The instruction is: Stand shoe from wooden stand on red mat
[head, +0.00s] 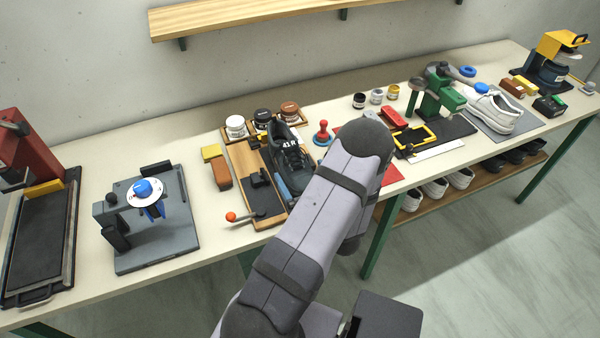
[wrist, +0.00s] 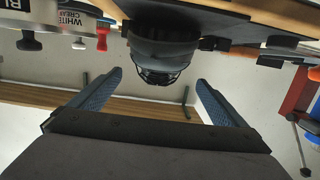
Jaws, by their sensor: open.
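A black lace-up shoe (head: 290,152) marked "41 R" is on the wooden stand (head: 240,158) left of my arm in the head view. In the wrist view the dark shoe (wrist: 165,48) shows at top centre, with its lower side hidden. My gripper (wrist: 158,78) is open, its two blue fingers apart, facing the shoe with nothing clearly gripped. Whether the fingertips touch the shoe, I cannot tell. In the head view my arm hides most of my gripper. The red mat (head: 392,176) is mostly hidden behind my arm, with its right edge showing.
Polish jars (head: 236,127) stand behind the shoe, and a red stamp (head: 323,133) stands to its right. An orange-knobbed lever (head: 232,216) is at the stand's front. A grey fixture (head: 155,220) is at left. White shoes (head: 493,112) and a green press (head: 438,98) are at right.

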